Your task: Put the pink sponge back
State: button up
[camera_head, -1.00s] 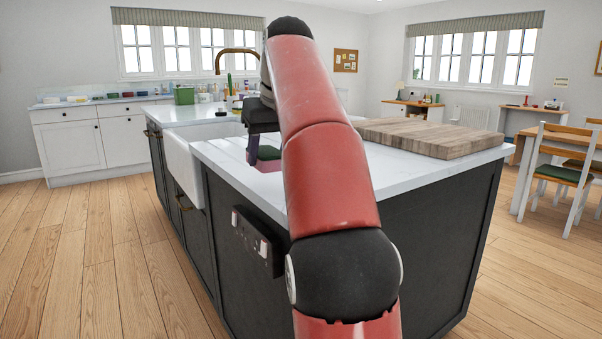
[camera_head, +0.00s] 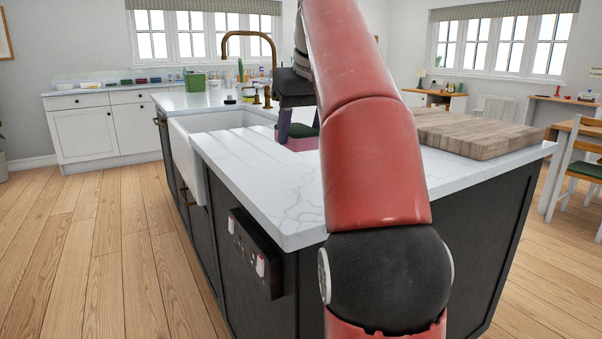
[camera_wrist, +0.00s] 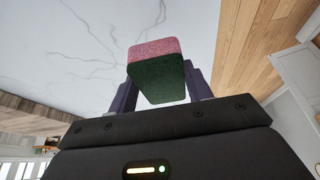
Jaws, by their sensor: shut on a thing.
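The pink sponge (camera_wrist: 155,50) has a dark green face (camera_wrist: 157,82) and sits between the two fingers of my gripper (camera_wrist: 158,95) in the wrist view. My gripper is shut on it. In the head view the sponge (camera_head: 303,143) shows pink below and green on top, under my gripper (camera_head: 298,130), over the white marble worktop. My red arm covers part of it. I cannot tell whether the sponge touches the worktop.
The island worktop (camera_head: 270,195) is clear near its front left. A white sink (camera_head: 180,150) with a brass tap (camera_head: 248,42) lies beyond. A wooden board (camera_head: 470,134) is at right. A green box (camera_head: 194,82) and small items stand farther back. A black panel (camera_head: 255,252) juts from the island's side.

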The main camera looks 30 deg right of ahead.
aim_at(310, 133)
notch_tip(310, 133, down, 6)
jog(key=b, duration=0.3)
jog(key=shift+f, duration=0.55)
jog(key=shift+f, duration=0.1)
jog(key=shift+f, duration=0.15)
jog(key=o, duration=0.9)
jog(key=shift+b, duration=0.35)
jog(key=p+v, duration=0.3)
jog(key=v, duration=0.5)
jog(key=shift+d, duration=0.1)
